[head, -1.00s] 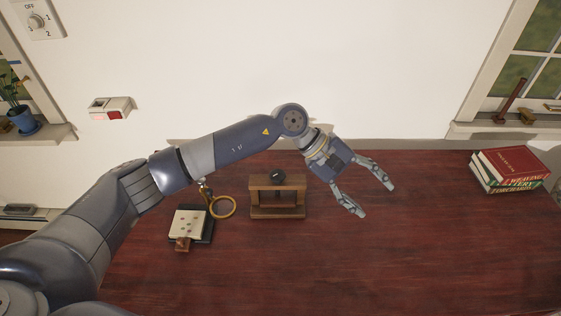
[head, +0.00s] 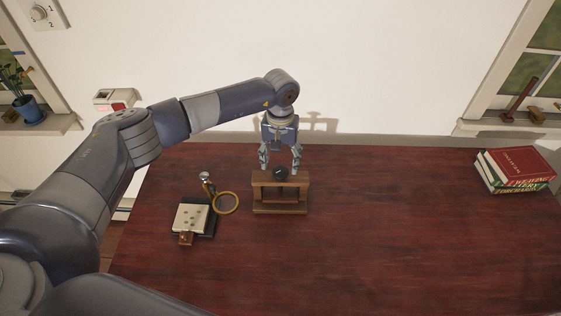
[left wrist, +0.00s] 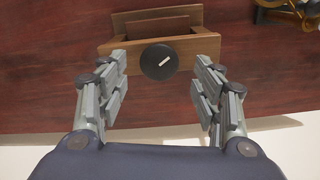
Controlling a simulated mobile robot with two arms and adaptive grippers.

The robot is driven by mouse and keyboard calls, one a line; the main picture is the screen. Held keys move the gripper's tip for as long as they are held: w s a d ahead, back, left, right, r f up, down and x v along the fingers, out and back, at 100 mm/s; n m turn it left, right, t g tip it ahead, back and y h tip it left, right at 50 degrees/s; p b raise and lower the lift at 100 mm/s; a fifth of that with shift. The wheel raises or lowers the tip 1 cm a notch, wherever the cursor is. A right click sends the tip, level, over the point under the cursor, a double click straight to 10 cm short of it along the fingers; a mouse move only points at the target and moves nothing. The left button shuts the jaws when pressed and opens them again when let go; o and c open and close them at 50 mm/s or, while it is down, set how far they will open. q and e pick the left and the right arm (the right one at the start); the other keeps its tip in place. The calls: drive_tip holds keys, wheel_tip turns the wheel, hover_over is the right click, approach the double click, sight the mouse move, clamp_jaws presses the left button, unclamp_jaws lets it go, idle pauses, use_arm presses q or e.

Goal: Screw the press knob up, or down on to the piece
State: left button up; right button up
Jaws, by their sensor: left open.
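The press is a small wooden frame (head: 280,210) standing on the table. Its black round knob (head: 280,172) sits on top of the upper beam; in the left wrist view the knob (left wrist: 158,62) shows a pale line mark on its face. My left gripper (head: 280,168) is open and points down over the press. Its fingers are on either side of the knob, apart from it in the left wrist view (left wrist: 160,92). Whether a piece lies in the press under the beam cannot be told. My right gripper is not in view.
Left of the press on the dark red table (head: 400,240) are a brass ring (head: 226,203) and a pale block with dots (head: 190,217) on a black base. Stacked books (head: 513,170) lie at the right. The table between press and books is clear.

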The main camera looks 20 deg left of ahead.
sight(281, 173)
use_arm(q)
drive_tip(key=shift+f, duration=1.35)
drive_tip(key=c, duration=1.1)
drive_tip(key=shift+o, duration=0.2)
